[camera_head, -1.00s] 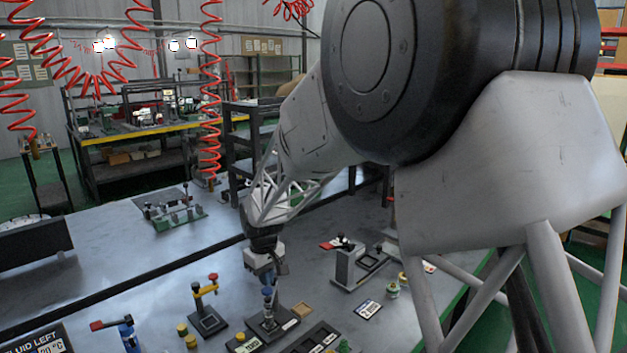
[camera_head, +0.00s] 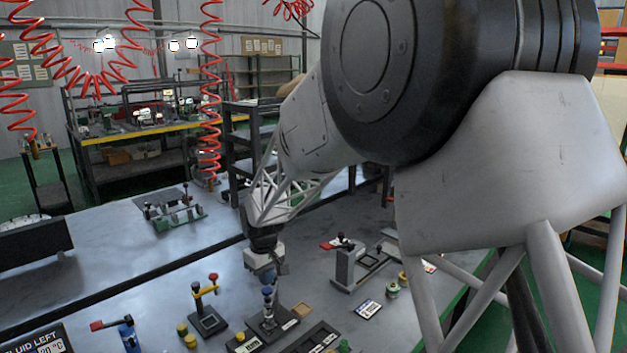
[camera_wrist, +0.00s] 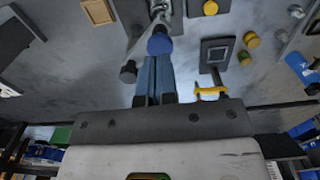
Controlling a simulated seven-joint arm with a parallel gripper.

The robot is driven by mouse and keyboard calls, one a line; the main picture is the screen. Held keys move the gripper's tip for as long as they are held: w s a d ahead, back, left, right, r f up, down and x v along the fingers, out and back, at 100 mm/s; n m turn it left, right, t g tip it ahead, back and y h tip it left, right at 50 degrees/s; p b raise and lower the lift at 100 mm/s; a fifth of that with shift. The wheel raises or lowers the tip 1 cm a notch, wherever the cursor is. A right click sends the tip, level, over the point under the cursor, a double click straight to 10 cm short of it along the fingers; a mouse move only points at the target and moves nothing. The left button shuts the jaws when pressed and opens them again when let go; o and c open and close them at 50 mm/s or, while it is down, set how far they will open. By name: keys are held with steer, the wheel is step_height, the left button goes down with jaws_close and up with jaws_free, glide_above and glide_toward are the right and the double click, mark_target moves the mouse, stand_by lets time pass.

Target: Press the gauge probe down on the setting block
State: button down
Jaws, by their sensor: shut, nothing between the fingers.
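The gauge stand (camera_head: 283,328) has a dark base and stands on the bench in the head view. Its blue round knob (camera_head: 267,291) is just below my gripper (camera_head: 268,281). In the wrist view the blue knob (camera_wrist: 159,43) is at the tips of my gripper's blue fingers (camera_wrist: 154,62), which are together with nothing between them. I cannot tell whether the fingertips touch the knob. A dark knob (camera_wrist: 128,72) shows just left of the fingers. The probe tip and the setting block are hidden or too small to make out.
A yellow-armed stand with a red knob (camera_head: 213,278) is to the left, with yellow knobs (camera_head: 182,329) near it. A wooden square (camera_head: 302,310) is just right of the gauge stand. A grey post fixture (camera_head: 344,268) stands further right. Clear bench lies behind.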

mark_target(267, 290)
steer(key=shift+f, duration=1.6)
stand_by(2.3)
steer(key=shift+r, duration=1.6)
steer(key=shift+d+r, duration=0.1)
